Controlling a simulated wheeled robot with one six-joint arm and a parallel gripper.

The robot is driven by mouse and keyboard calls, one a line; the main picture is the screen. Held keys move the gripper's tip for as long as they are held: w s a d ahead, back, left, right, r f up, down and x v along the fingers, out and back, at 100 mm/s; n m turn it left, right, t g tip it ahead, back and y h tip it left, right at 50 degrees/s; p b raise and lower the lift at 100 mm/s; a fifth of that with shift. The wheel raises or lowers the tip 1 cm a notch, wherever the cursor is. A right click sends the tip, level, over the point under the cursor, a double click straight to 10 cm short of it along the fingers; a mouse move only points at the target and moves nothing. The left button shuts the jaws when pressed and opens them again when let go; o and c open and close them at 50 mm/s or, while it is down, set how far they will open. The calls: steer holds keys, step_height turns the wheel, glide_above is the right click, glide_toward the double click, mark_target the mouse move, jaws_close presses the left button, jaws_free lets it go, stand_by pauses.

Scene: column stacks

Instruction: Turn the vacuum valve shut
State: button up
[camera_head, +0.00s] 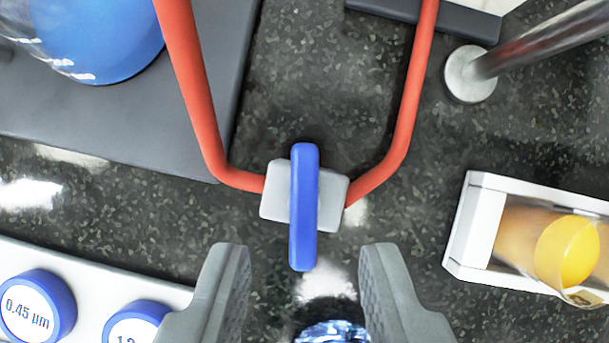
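The vacuum valve has a light grey body (274,204) with red tubing (205,110) joined to its left and right sides. Its blue lever handle (304,208) lies across the body, near upright in the picture and crosswise to the tubing at the valve. My gripper (307,262) is open, with one grey finger on each side below the valve. The lower end of the blue handle reaches toward the gap between the fingertips. Neither finger appears to touch it.
A flask with blue liquid (105,35) stands on a dark grey base (190,150) at upper left. A white rack with blue-rimmed labelled caps (38,305) is at lower left. A white box with a yellow-capped bottle (480,225) is right. A metal rod (530,45) stands upper right.

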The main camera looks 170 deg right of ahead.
mark_target(303, 215)
steer(key=shift+x, duration=1.65)
jaws_close()
steer(key=shift+a+m+h, duration=0.1)
steer(key=shift+m+h, duration=0.4)
steer(key=shift+m, duration=0.8)
jaws_free()
